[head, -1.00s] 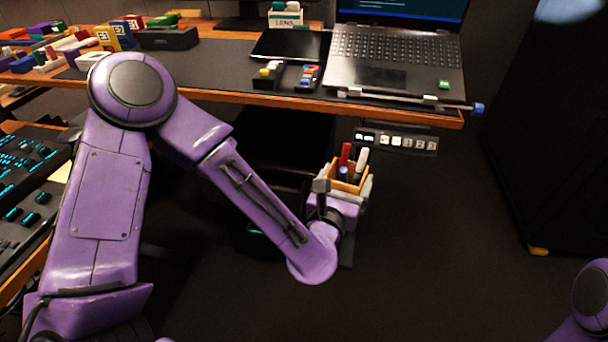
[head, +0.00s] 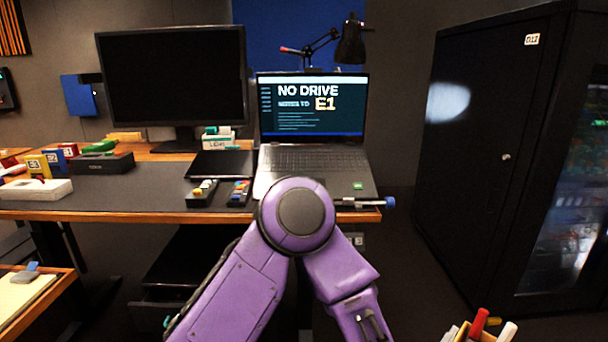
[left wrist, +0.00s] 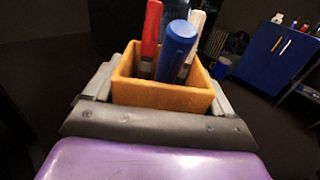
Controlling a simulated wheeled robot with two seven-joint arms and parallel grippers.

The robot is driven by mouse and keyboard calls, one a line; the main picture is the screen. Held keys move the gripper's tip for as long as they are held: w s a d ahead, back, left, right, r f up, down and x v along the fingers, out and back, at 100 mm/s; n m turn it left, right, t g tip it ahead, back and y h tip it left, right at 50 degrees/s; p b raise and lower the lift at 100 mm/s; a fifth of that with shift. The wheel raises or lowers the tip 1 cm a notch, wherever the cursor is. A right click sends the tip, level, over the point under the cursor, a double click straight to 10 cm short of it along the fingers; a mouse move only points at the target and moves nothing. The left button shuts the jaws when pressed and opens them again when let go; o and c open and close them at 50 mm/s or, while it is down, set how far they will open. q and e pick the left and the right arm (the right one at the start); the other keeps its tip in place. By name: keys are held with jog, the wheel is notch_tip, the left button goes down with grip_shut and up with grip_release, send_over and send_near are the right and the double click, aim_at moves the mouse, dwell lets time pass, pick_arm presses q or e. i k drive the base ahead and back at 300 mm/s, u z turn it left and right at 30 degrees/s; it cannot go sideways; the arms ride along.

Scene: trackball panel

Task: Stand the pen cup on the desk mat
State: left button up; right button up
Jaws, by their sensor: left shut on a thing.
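The pen cup (left wrist: 163,95) is a square tan wooden cup holding a red pen, a blue pen and a white pen. In the left wrist view my left gripper (left wrist: 160,88) is shut on it, with grey fingers on its two sides. In the head view only the cup's top and pens (head: 476,332) show at the bottom edge. The desk mat (head: 125,190) is dark and lies flat on the wooden desk, left of the cup and farther away. My right gripper is not in view.
The laptop (head: 313,155), a black tablet (head: 221,164) and small trays of coloured pieces (head: 201,193) stand around the mat's right part. A white box (head: 36,190) and coloured blocks are at left. The mat's front middle is bare. A black cabinet (head: 485,140) stands at right.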

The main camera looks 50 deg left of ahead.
aim_at(144, 196)
jog(key=z, duration=0.75)
jog(key=k, duration=1.1)
jog(key=u, duration=1.85)
